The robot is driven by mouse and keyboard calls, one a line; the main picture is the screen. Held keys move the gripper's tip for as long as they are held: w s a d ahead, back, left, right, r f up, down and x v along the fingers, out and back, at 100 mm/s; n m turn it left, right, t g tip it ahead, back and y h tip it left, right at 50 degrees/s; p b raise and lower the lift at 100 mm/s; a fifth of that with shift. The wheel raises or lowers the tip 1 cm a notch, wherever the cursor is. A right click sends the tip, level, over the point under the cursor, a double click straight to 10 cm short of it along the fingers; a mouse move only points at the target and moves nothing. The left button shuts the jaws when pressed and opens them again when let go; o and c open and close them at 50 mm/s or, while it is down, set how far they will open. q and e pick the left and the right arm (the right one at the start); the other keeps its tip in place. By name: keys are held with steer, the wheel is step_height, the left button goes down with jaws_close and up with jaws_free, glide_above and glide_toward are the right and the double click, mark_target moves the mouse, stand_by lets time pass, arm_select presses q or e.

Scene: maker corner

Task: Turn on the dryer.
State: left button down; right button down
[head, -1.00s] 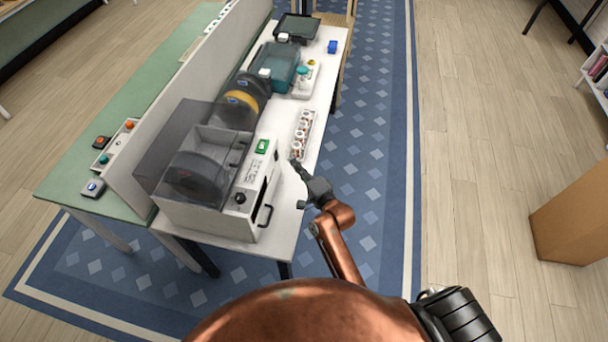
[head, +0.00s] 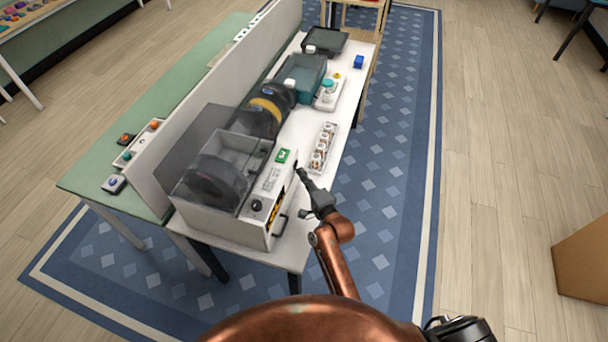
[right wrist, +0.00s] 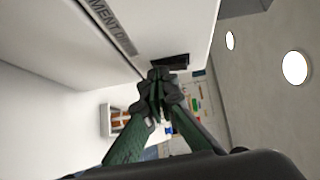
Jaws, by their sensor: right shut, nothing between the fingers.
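The dryer (head: 225,212) is a white box with a smoky clear cover and a dark spool inside, at the near end of the white table. Its top panel carries a green switch (head: 283,156) and a black knob (head: 256,204). My right gripper (head: 299,169) is shut and empty beside the dryer's right side, near its far corner. In the right wrist view the shut fingertips (right wrist: 157,75) are close to a dark rectangular part (right wrist: 172,62) on the white body (right wrist: 170,25); I cannot tell whether they touch. My left gripper is not in view.
A tray of small bottles (head: 322,147) stands on the white table (head: 343,112) just beyond my right gripper. A teal machine (head: 303,78) and a dark tray (head: 325,42) stand farther back. A low partition (head: 215,100) runs behind the dryer.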

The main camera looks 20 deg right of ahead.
steer(key=shift+r, duration=0.15)
steer(key=s+d+f+p, duration=0.1)
steer(key=s+d, duration=0.4)
steer(key=s, duration=0.7)
steer(key=shift+f, duration=0.3)
steer(key=shift+d, duration=0.1)
